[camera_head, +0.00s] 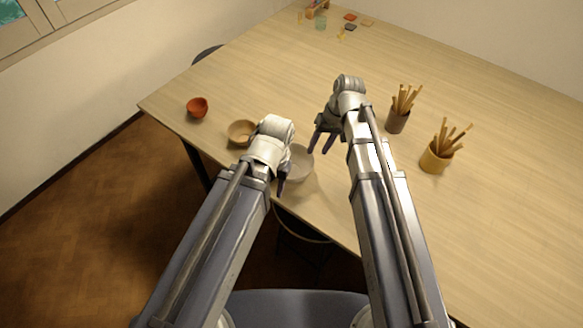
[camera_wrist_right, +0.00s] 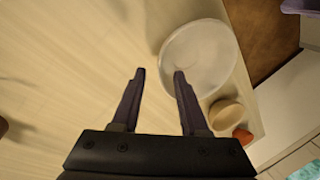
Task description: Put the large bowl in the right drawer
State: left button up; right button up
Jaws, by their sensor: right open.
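The large bowl, pale grey-beige (camera_head: 300,168), stands near the table's front edge, partly hidden by my left arm. It shows from above in the right wrist view (camera_wrist_right: 205,50). My right gripper (camera_head: 322,141) is open and empty above the table, just right of the bowl. In the right wrist view its fingers (camera_wrist_right: 159,74) point toward the bowl, one tip overlapping the rim in the picture. I cannot tell whether it touches. My left gripper (camera_head: 280,186) is at the bowl's left; its jaw opening is hidden. No drawer is in view.
A tan bowl (camera_head: 240,132) and an orange-red bowl (camera_head: 197,107) stand left along the edge of the table (camera_head: 480,230). Two stick-filled pots, one brown (camera_head: 396,122) and one ochre (camera_head: 435,160), stand at right. Small items lie at the far end. The middle is clear.

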aim_at(313, 159)
jog(key=shift+b+x, duration=2.95)
jog(key=shift+x, duration=0.5)
jog(key=shift+s+r, duration=0.15)
jog(key=shift+s, duration=0.05)
grip_shut()
